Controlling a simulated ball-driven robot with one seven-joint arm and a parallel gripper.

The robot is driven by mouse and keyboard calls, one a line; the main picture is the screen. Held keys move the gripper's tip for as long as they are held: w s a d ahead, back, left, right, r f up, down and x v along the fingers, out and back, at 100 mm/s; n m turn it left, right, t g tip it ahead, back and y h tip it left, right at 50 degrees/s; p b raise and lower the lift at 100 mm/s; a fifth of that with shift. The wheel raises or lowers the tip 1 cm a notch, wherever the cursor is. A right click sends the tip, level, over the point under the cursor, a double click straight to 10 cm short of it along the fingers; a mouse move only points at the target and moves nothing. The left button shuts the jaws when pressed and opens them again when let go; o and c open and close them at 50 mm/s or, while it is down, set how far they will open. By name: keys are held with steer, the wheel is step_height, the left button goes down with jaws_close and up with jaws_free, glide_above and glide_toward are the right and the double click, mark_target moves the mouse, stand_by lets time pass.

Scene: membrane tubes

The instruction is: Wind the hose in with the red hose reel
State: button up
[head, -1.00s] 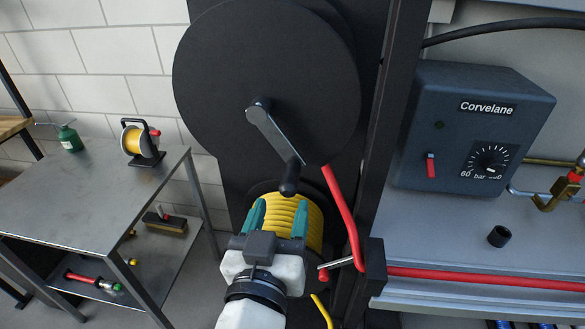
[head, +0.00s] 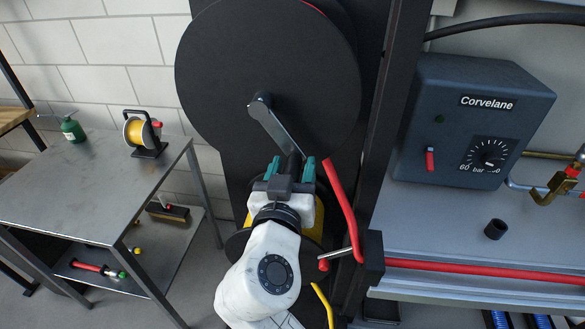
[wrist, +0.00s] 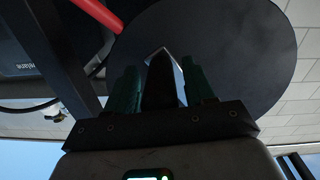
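The hose reel shows as a large black disc (head: 225,75), with a sliver of red at its upper right rim. Its grey crank arm (head: 276,128) slants down right from the hub to a black handle (head: 293,162). The red hose (head: 345,210) drops from behind the disc to a guide post, then a red length runs right along the bench. My gripper (head: 291,169) is at the handle, with teal fingers apart on either side of it. In the wrist view the dark handle (wrist: 160,85) stands between the fingers; whether they touch it is unclear.
A yellow reel (head: 238,240) is partly hidden behind my arm. A metal table (head: 95,185) at left carries a small yellow cable reel (head: 138,130) and a green can (head: 72,130). A blue-grey Corvelane box (head: 470,125) and black cup (head: 495,229) are at right.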

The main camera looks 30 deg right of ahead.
jaws_close()
stand_by(0.5)
